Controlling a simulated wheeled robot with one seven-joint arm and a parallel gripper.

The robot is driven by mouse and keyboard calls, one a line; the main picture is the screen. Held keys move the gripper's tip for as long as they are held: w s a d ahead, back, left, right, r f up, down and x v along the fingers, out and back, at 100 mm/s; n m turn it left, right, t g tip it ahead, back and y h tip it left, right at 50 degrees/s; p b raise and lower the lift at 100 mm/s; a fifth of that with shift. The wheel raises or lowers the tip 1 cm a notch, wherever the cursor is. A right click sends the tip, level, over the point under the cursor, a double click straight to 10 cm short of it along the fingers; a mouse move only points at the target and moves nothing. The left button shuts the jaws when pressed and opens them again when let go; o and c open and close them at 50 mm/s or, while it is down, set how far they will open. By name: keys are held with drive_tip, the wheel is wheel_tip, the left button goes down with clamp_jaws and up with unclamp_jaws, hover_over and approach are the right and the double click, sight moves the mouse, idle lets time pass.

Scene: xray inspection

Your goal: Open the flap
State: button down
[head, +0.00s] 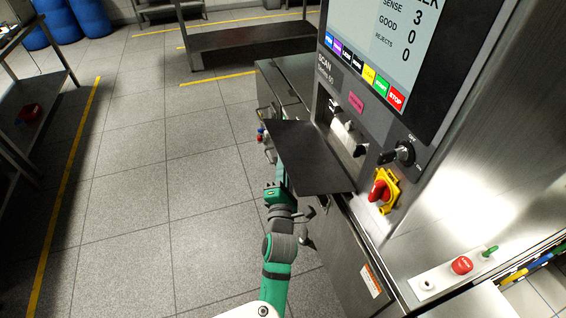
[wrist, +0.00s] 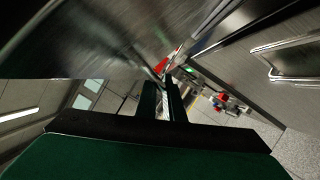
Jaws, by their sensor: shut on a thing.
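The flap (head: 312,157) is a dark flat panel that stands out from the front of the inspection machine, below its screen, and shows an open recess behind it. In the wrist view the flap (wrist: 85,38) fills the upper left as a large brushed surface. My gripper (wrist: 162,98) is shut on the flap at its edge; its two dark fingers point up towards that edge. In the head view my arm reaches up from below, and the fingertips are mostly hidden behind the flap.
Right of the flap are a key switch (head: 400,153), a red and yellow rotary switch (head: 380,190) and a screen (head: 390,45). A red button (head: 461,265) sits lower right. A metal door handle (wrist: 290,62) shows in the wrist view. The tiled floor (head: 150,180) to the left is clear.

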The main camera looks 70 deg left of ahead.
drive_tip(key=c, duration=2)
unclamp_jaws()
drive_tip(key=v, duration=1)
drive_tip(key=shift+s+d, duration=0.15)
drive_tip(key=shift+d, duration=0.25)
drive_tip(key=w+d+f+m+t+h, duration=0.25)
drive_tip(key=d+m, duration=0.35)
drive_tip(key=d, duration=0.3)
drive_tip(key=w+d+f+m+t+h, duration=0.1)
drive_tip(key=d+f+m+t+h, duration=0.1)
drive_tip(key=d+f+m+h, duration=0.35)
drive_tip(key=w+d+f+m+t+h, duration=0.1)
drive_tip(key=w+d+f+m+t, duration=0.1)
drive_tip(key=d+m, duration=0.75)
drive_tip(key=s+d+m+h, duration=0.3)
drive_tip(key=s+d+m, duration=0.1)
drive_tip(key=d, duration=0.3)
drive_tip(key=s+d+m+h, duration=0.3)
drive_tip(key=d+m, duration=0.2)
drive_tip(key=d, duration=0.2)
drive_tip(key=s+d+m+h, duration=0.3)
drive_tip(key=s+d+m, duration=0.1)
drive_tip(key=d, duration=0.3)
drive_tip(key=shift+s+r+m+t, duration=0.1)
drive_tip(key=shift+s+m+t, duration=0.2)
drive_tip(key=shift+m, duration=0.5)
